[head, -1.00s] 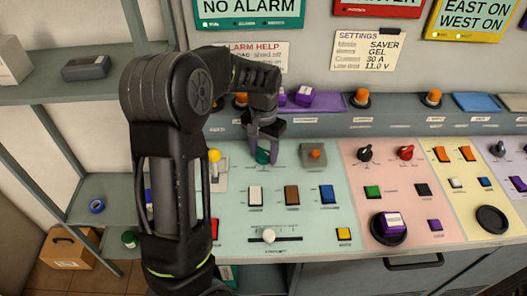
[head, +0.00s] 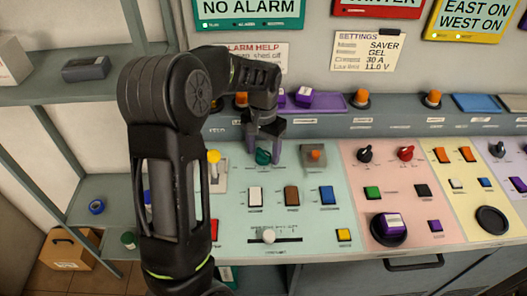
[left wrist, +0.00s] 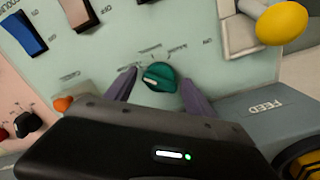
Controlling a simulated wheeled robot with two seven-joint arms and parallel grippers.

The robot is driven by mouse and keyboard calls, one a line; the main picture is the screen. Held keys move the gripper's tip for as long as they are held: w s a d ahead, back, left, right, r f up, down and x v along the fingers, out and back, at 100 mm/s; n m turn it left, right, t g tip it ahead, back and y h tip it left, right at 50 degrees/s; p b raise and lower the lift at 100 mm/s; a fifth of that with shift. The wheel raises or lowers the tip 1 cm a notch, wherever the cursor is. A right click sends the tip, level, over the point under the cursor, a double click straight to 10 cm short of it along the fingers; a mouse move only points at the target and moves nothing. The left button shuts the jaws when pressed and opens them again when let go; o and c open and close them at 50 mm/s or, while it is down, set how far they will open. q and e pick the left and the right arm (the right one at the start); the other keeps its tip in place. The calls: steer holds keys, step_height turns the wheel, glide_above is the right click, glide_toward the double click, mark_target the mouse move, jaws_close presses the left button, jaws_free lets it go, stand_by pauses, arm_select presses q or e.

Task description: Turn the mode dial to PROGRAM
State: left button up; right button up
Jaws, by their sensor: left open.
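A green dial (head: 263,157) with a pale pointer mark sits on the pale green panel at the left of the console. It also shows in the left wrist view (left wrist: 160,77), with small printing around it that I cannot read with certainty. My left gripper (head: 264,153) is open, its two purple-grey fingers on either side of the dial. In the left wrist view the fingers (left wrist: 158,88) flank the dial with a visible gap on each side. The right gripper is not in view.
A yellow-knobbed lever (head: 214,157) stands left of the dial, and an orange button on a grey box (head: 315,155) stands right of it. White, brown and blue rocker switches (head: 291,195) are below. Black and red knobs (head: 405,153) are on the pink panel.

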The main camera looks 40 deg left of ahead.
mark_target(263, 152)
arm_select(q)
step_height(263, 152, up, 7)
steer(key=shift+r+b, duration=0.15)
steer(key=shift+b, duration=0.3)
stand_by(0.4)
